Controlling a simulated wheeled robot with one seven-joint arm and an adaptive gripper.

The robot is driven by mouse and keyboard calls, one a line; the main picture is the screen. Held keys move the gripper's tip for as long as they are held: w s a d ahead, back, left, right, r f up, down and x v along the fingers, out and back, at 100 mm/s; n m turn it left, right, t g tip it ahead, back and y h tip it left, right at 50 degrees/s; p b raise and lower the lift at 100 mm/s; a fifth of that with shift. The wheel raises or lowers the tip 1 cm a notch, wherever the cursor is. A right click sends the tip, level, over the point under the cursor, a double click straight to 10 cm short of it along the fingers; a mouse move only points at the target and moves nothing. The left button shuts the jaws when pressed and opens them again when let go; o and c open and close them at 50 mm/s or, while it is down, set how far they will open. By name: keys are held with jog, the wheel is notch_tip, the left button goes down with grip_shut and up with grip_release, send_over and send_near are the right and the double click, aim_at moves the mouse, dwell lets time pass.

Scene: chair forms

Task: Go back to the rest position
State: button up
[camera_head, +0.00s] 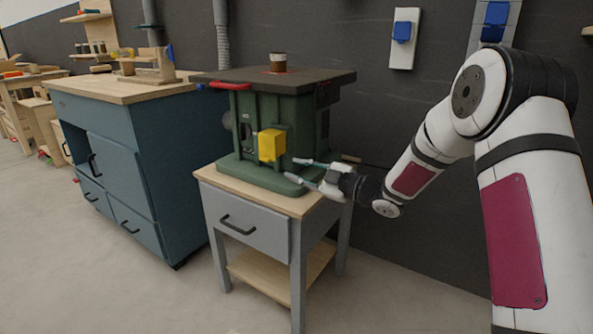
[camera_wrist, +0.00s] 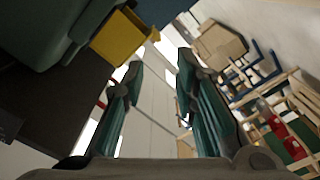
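My gripper (camera_head: 306,171) is in the head view at the right front of a green machine (camera_head: 300,118), just above its base and close to its yellow box (camera_head: 270,145). Its two fingers point left and stand apart. In the wrist view my gripper (camera_wrist: 158,75) is open, with nothing between the fingers. The yellow box (camera_wrist: 118,38) shows there at the upper left, beyond the left finger. I cannot tell whether a finger touches the machine.
The machine stands on a small grey table (camera_head: 262,238) with a drawer. A jar (camera_head: 278,62) sits on its dark top. A teal cabinet (camera_head: 130,155) stands to the left. A dark wall (camera_head: 430,210) is behind. The floor (camera_head: 120,285) in front is clear.

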jog(key=s+d+r+m+t+h, duration=0.2)
jog(key=d+r+m+h, duration=0.55)
jog(key=h, duration=0.25)
jog(key=s+d+r+m+g+h, duration=0.1)
jog(key=s+d+m+g+h, duration=0.2)
jog(key=s, duration=0.4)
jog(key=s+d+m+h, duration=0.3)
jog(key=s+d, duration=0.3)
jog(key=s, duration=0.1)
jog(key=s+a+f+m+g, duration=0.1)
jog(key=s+f+m+g, duration=0.15)
jog(key=s, duration=1.05)
jog(key=s+a+f+m+g+y, duration=0.15)
jog(key=s+g, duration=0.25)
jog(key=s, duration=0.8)
jog(key=s+a+f+m+g, duration=0.1)
jog(key=s+a+m+g, duration=0.15)
jog(key=s, duration=1.05)
notch_tip(320, 180, up, 38)
jog(key=t+p, duration=0.3)
jog(key=p, duration=3.3)
jog(key=shift+s+d, duration=0.35)
jog(key=shift+d, duration=0.1)
